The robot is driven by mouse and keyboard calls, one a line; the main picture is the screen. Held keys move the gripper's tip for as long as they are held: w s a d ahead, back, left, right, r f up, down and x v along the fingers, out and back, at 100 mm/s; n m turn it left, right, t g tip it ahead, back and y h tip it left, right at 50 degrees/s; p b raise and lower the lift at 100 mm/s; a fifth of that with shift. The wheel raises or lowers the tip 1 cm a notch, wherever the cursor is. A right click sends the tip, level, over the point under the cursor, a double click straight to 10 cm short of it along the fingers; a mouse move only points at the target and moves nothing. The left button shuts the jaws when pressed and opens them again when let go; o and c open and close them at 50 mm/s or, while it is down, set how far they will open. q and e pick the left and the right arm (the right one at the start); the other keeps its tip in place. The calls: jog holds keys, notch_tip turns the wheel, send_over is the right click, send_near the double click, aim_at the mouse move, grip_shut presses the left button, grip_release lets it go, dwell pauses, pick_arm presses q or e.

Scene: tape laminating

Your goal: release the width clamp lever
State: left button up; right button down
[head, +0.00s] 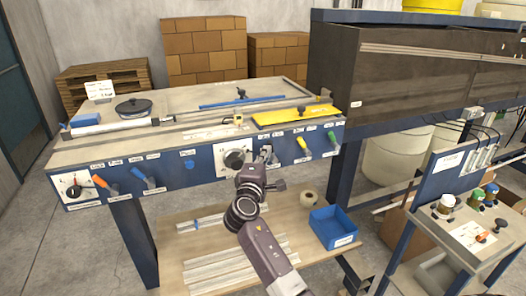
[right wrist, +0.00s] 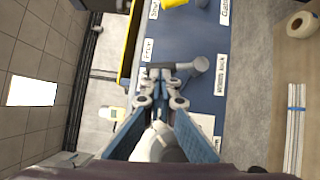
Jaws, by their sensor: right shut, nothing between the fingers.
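A grey lever (right wrist: 199,65) with a rounded end shows in the right wrist view, on the blue front panel beside a white label that I cannot read surely. I take it for the width clamp lever. My right gripper (right wrist: 161,82) is shut, with its fingertips at the lever's dark inner end; I cannot tell whether they touch. My left gripper is not in view.
An orange lever (head: 101,182), blue lever (head: 138,174), yellow lever (head: 301,142) and green lever (head: 332,137) line the front panel. A round dial (head: 235,158) is just left of my gripper. Below are a blue bin (head: 333,228) and a tape roll (head: 308,198).

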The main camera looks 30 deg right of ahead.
jog(key=d+m+y+p, duration=0.1)
jog(key=p, duration=0.1)
jog(key=d+r+m+g+y+p, duration=0.1)
jog(key=m+p, duration=0.1)
jog(key=p, duration=0.1)
jog(key=s+d+m+p, duration=0.1)
jog(key=p, duration=0.1)
jog(key=shift+d+r+m+g+y+p, duration=0.2)
jog(key=shift+d+m+g+y+p, duration=0.1)
jog(key=shift+d+m+g+y, duration=0.1)
jog(key=shift+d, duration=0.1)
dwell(0.4)
